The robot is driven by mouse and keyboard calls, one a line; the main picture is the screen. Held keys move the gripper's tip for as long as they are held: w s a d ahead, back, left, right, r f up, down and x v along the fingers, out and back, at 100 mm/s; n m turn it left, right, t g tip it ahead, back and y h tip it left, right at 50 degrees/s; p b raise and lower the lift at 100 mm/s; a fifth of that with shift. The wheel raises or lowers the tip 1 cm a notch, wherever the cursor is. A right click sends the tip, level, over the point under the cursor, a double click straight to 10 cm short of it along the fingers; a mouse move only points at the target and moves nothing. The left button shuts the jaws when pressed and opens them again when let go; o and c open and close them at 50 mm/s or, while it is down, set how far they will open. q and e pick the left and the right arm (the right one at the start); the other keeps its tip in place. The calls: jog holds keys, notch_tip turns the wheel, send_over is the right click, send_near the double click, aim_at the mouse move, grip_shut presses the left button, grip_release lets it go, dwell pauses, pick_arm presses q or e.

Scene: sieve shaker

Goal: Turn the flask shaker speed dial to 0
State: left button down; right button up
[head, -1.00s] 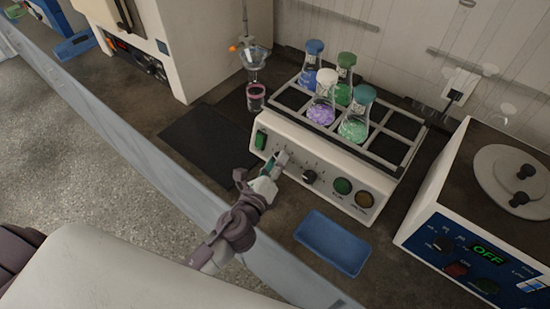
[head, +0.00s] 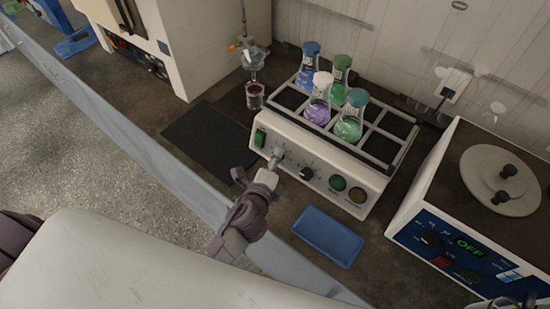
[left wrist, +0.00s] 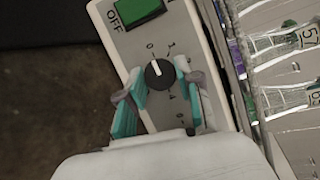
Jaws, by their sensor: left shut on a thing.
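The flask shaker (head: 330,160) is a white box with a rack of flasks on top and a sloped front panel. In the left wrist view its left dial, the black speed dial (left wrist: 158,74), has a white pointer mark directed up and slightly left, roughly toward the printed 0 (left wrist: 150,47). My left gripper (head: 275,158) is at this dial and hides it in the head view. In the left wrist view its teal-padded fingers (left wrist: 163,88) are on either side of the dial, shut on it.
A green switch (left wrist: 138,10) marked OFF sits beside the dial. A second black knob (head: 306,173) and two round buttons (head: 348,189) are right of it. A blue tray (head: 328,236) lies in front. A device (head: 450,215) showing OFF stands right. A black mat (head: 210,137) lies left.

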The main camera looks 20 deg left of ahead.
pick_arm(q)
jog(key=c, duration=0.8)
grip_release()
jog(key=v, duration=1.2)
